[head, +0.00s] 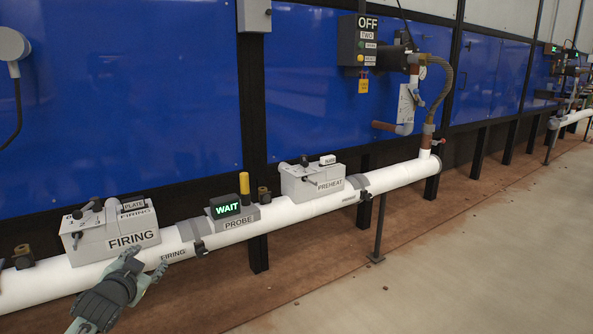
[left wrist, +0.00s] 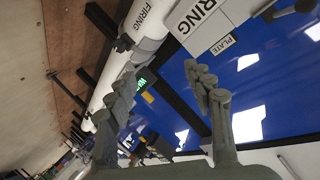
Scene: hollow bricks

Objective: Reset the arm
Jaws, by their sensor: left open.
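My left gripper (head: 146,262) is at the lower left of the head view, in front of the white pipe below the FIRING box. Its fingers are spread open with nothing between them. In the left wrist view the two fingers (left wrist: 163,72) stand apart, and the tilted FIRING box (left wrist: 200,22) and white pipe (left wrist: 146,30) show beyond them. The grey FIRING box (head: 108,238) sits on the white pipe (head: 280,213). I see no right gripper in either view.
Along the pipe are a PROBE unit (head: 233,216) with a green WAIT display and a PREHEAT box (head: 313,184). An OFF control box (head: 357,43) hangs at the back on blue panels (head: 130,100). A support post (head: 378,230) stands under the pipe.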

